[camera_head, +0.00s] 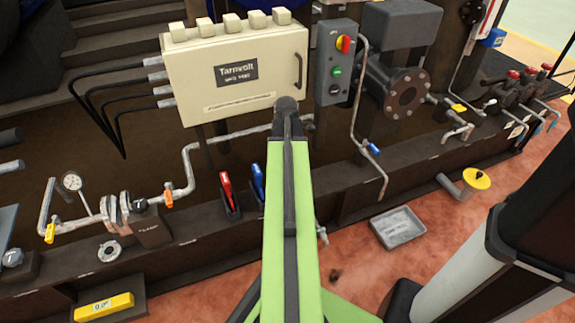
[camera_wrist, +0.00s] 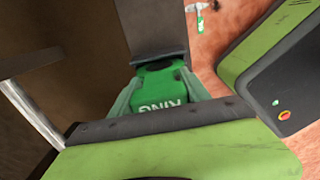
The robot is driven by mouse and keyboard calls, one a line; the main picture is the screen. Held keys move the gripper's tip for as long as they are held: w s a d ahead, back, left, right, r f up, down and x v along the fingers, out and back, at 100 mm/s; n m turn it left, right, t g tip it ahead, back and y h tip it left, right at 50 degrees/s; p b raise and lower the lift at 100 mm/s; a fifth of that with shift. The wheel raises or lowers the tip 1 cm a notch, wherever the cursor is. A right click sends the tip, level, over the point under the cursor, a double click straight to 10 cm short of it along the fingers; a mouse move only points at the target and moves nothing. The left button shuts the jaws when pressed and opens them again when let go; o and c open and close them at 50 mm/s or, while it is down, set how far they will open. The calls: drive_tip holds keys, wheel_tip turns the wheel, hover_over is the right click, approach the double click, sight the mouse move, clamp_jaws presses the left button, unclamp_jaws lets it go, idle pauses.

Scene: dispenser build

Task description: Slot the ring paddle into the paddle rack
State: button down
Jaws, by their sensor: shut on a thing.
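In the wrist view, my gripper (camera_wrist: 158,94) is shut on a green piece with white lettering that seems to read RING, the ring paddle (camera_wrist: 157,82). Its near part is hidden behind a dark bar, and a dark upright part stands just beyond it. In the head view, my green arm reaches forward and hides the gripper and paddle. A red handle (camera_head: 226,190) and a blue handle (camera_head: 257,182) stand upright in dark holders just left of my arm. These may be part of the paddle rack, but I cannot tell for sure.
A cream Tarnvolt box (camera_head: 280,75) and a grey switch box (camera_head: 335,62) stand behind my arm. Pipes and a gauge (camera_head: 72,181) are at left. A grey tray (camera_head: 397,227) lies on the reddish floor at right, where some floor is clear.

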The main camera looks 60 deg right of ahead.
drive_tip(key=shift+f, duration=0.1)
drive_tip(key=shift+f+b, duration=0.7)
drive_tip(key=shift+b, duration=0.15)
unclamp_jaws()
idle(0.5)
wheel_tip(320, 180, up, 8)
drive_tip(key=p, duration=0.8)
idle(0.9)
